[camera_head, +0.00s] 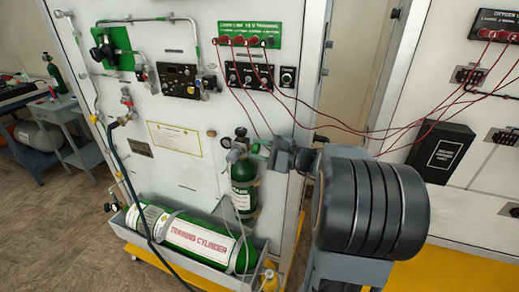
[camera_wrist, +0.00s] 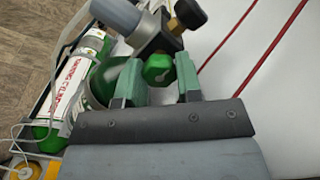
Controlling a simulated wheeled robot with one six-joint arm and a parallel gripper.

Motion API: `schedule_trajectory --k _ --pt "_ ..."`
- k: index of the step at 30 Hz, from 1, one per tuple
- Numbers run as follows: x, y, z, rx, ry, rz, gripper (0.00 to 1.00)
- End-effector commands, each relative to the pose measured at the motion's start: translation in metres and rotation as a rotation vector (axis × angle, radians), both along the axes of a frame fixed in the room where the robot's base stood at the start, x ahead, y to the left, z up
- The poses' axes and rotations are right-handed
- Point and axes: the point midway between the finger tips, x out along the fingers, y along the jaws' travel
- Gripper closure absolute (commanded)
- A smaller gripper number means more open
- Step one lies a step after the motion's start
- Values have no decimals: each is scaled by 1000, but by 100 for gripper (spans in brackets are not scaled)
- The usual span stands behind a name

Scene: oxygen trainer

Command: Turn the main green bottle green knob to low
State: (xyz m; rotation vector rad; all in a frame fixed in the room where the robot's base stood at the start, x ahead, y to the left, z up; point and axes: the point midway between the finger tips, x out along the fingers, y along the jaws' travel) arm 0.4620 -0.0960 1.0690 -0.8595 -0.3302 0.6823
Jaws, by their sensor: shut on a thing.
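The main green bottle (camera_head: 243,198) stands upright against the white panel, with its valve and gauge (camera_head: 240,140) on top. In the wrist view its green knob (camera_wrist: 157,68) sits between the two green finger pads of my gripper (camera_wrist: 158,76). In the head view my gripper (camera_head: 266,150) reaches in from the right to the valve at the bottle's top, and the knob is largely hidden by the fingers. The gripper is shut on the knob. I cannot read the knob's setting. The bottle's green top (camera_wrist: 105,80) shows partly behind the left finger.
A large green training cylinder (camera_head: 190,238) lies in a grey tray below the bottle. Red cables (camera_head: 335,130) run from the green socket board (camera_head: 247,34) across the space beside my arm. A black hose (camera_head: 128,180) hangs on the left. A black box (camera_head: 441,151) is on the right panel.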

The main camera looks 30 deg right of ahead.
Motion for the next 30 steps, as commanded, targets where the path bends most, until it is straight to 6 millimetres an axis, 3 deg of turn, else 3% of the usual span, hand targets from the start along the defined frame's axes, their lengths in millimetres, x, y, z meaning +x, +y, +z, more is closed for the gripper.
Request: schedule_trajectory --k 4,5,13,23,30 --pt "0 0 0 0 0 0 91" --pt "0 0 0 0 0 0 66" --pt "0 0 0 -1 -1 0 42" --pt "-4 -4 0 -1 -1 -1 42" --pt "-35 -34 -1 -2 -1 -7 42"
